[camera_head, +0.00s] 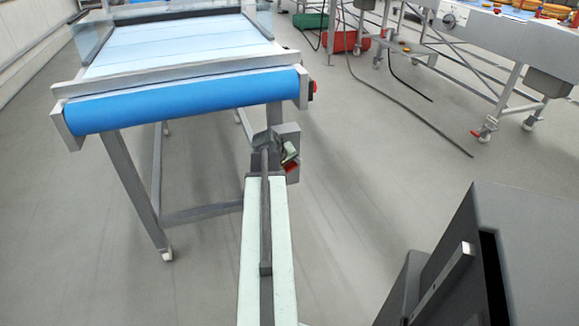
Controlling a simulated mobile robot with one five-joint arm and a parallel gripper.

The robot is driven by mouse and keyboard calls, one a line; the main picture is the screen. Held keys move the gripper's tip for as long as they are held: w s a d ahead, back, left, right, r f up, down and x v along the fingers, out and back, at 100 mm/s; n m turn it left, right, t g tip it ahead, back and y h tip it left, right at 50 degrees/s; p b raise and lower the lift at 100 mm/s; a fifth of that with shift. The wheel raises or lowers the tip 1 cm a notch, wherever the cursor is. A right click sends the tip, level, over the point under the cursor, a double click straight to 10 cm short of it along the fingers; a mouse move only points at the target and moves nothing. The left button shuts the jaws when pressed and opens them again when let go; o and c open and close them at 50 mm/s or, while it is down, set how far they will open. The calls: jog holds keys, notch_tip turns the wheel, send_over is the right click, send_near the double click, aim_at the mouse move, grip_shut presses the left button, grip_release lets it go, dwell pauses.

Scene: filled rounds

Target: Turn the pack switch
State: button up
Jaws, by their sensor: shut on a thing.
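The pack switch (293,167) shows as a small red part on a grey box by the leg of the blue conveyor, just below its right end. My pale arm reaches up from the bottom of the picture to this box. My gripper (287,155) is at the switch, shut on it. The fingers are small in the picture and partly cover the switch, so its turned position cannot be made out.
The blue conveyor (190,103) stands ahead on metal legs, with a red button (313,87) on its right end. Another machine (490,30) stands at the back right. The grey floor between is open.

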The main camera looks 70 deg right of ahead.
jog(key=shift+s+d+r+m+t+y+p, duration=0.1)
jog(key=shift+s+d+m+t+y+p, duration=0.05)
jog(key=shift+t+y+p, duration=0.4)
jog(key=shift+s+d+r+m+t+y+p, duration=0.1)
jog(key=shift+s+m+t+y+p, duration=0.05)
jog(key=shift+t+y+p, duration=0.35)
jog(key=shift+s+f+m+t+y, duration=0.1)
jog(key=shift+m+t+y, duration=0.2)
jog(key=shift+t+y, duration=0.6)
jog(key=o, duration=1.4)
jog(key=shift+p, duration=0.35)
jog(key=p+v, duration=0.7)
jog(key=shift+s+a+r, duration=0.1)
jog(key=shift+s+r, duration=0.05)
jog(key=shift+r, duration=0.2)
